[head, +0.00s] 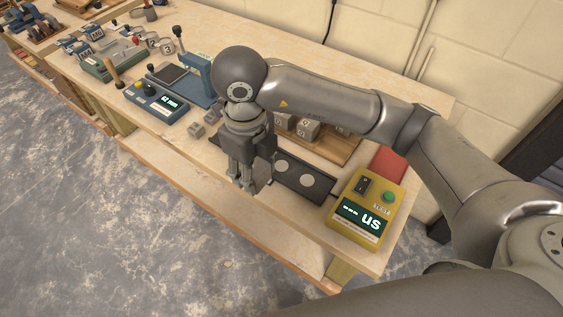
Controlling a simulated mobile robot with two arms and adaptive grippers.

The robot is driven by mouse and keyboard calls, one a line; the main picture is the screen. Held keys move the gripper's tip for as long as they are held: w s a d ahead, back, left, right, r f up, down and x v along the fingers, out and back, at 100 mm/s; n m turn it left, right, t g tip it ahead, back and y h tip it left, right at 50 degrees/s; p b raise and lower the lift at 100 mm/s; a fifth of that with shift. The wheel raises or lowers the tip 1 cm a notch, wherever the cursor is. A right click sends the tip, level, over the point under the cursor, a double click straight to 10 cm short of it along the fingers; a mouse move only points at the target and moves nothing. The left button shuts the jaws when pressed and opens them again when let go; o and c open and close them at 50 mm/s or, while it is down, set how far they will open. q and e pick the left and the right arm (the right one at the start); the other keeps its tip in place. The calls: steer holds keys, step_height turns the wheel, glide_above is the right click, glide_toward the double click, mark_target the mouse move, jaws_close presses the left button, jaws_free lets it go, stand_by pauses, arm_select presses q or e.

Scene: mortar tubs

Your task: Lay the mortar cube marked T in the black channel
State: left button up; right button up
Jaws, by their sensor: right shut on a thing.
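The black channel (295,174) is a long dark strip with two pale round discs, lying on the bench beside the yellow tester. My right gripper (247,188) points down at the channel's left end, near the bench's front edge. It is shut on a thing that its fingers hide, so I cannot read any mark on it. Several grey mortar cubes (308,127) with marked faces stand on a wooden board behind the channel, partly hidden by my right arm. I cannot make out a T on any of them. My left gripper is not in view.
The yellow tester (367,207) with a green button and a "--- us" display stands right of the channel. A red object (388,163) lies behind it. Small grey blocks (197,130), a blue scale (160,100) and a blue press (197,78) stand to the left.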

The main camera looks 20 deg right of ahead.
steer(key=w+d+f+p, duration=0.2)
steer(key=w+d+f, duration=0.1)
steer(key=w+d, duration=0.25)
steer(key=p, duration=0.1)
glide_above(282, 166)
steer(key=f, duration=0.5)
steer(key=shift+s+a+f, duration=0.2)
steer(key=shift+s+a, duration=0.15)
steer(key=shift+w+d+f+p, duration=0.25)
steer(key=shift+w+f+p, duration=0.1)
steer(key=shift+f, duration=0.2)
step_height(282, 166, down, 3)
steer(key=shift+r+p, duration=0.1)
steer(key=shift+p, duration=0.75)
steer(key=shift+w+f, duration=0.1)
steer(key=shift+f, duration=0.15)
steer(key=shift+f, duration=0.1)
steer(key=o, duration=1.2)
